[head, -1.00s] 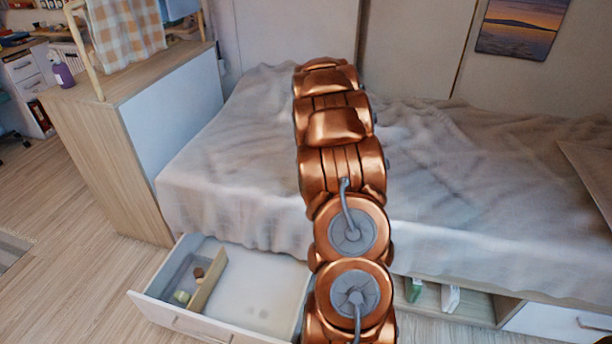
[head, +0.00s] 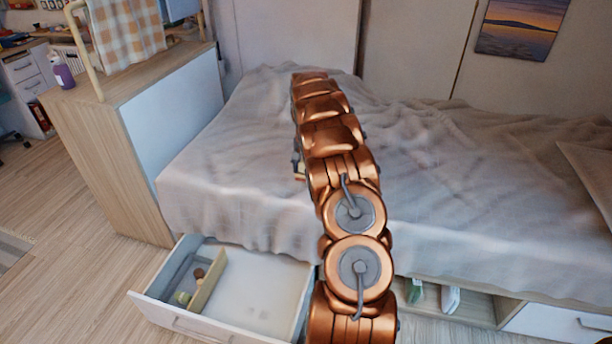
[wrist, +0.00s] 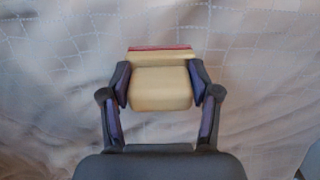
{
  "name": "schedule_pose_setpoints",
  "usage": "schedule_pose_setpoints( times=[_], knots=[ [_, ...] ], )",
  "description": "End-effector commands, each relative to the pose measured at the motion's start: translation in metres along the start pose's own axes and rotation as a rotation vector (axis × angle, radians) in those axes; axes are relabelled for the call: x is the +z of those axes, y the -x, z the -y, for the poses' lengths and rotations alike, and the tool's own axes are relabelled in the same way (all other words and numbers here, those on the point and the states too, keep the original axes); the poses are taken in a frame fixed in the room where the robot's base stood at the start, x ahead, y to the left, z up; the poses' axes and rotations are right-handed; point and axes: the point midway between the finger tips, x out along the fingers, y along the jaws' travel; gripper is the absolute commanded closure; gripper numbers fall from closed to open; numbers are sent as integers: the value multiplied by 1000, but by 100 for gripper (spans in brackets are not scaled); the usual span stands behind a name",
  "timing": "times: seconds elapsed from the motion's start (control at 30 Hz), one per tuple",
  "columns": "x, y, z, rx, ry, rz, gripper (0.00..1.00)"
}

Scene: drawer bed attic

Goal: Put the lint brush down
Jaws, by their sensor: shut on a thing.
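The lint brush (wrist: 160,88) shows in the wrist view as a pale yellow block with a red strip along its far edge. My gripper (wrist: 160,84) is shut on it, with one finger pressed against each side. The grey-beige bed cover (wrist: 50,80) fills the background of the wrist view; I cannot tell whether the brush touches it. In the head view my copper arm hides most of the gripper. A small pale bit and a dark finger part show at the arm's left edge, over the bed (head: 240,150).
An open white drawer (head: 265,290) with a divided left section holding small objects sticks out below the bed. A wooden cabinet (head: 110,150) stands at the left. Open shelf space with small items (head: 450,298) lies under the bed at right. The bed top is broad and clear.

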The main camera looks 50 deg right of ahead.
Motion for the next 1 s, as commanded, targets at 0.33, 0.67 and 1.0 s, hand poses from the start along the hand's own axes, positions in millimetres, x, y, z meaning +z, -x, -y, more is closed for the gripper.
schedule_pose_setpoints(
  times=[0.33, 0.67, 1.0],
  knots=[
    [-3, -16, 0, 0, -3, 2, 71],
    [-3, -34, 2, -2, -1, -3, 71],
    [-3, -38, 2, -2, -1, -2, 27]
  ],
)
